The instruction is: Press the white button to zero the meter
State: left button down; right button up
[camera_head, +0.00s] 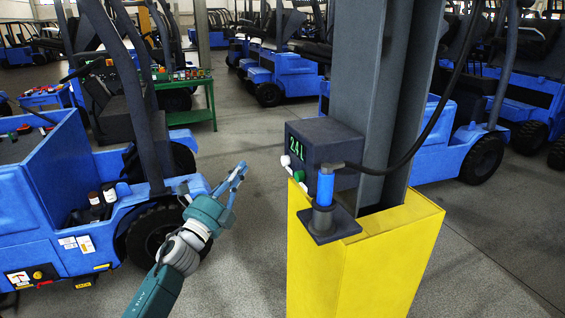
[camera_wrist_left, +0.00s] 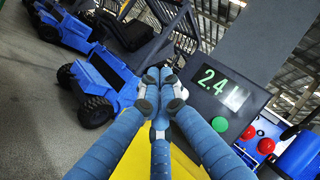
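The meter is a dark grey box (camera_head: 325,145) on a yellow pedestal, with a green-lit display (camera_head: 296,148) reading about "2.4". It also shows in the left wrist view (camera_wrist_left: 219,84). Below the display, in the head view, a small white button (camera_head: 286,161) sticks out on the left, near a green button (camera_head: 299,176). My right gripper is not in view.
The yellow pedestal (camera_head: 330,262) carries a blue cylinder (camera_head: 325,188) on a dark base, beside a grey column (camera_head: 368,70). A dark cable hangs near the meter. A blue forklift (camera_head: 60,190) stands left. Red buttons (camera_wrist_left: 265,146) show in the left wrist view.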

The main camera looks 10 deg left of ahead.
aim_at(286, 161)
pick_arm(q)
jog(key=w+d+b, duration=0.2)
jog(key=w+d, duration=0.3)
jog(key=d, duration=0.2)
jog(key=shift+d, duration=0.15)
dwell(1.5)
jog(key=shift+w+d, duration=0.2)
jog(key=shift+d, duration=0.15)
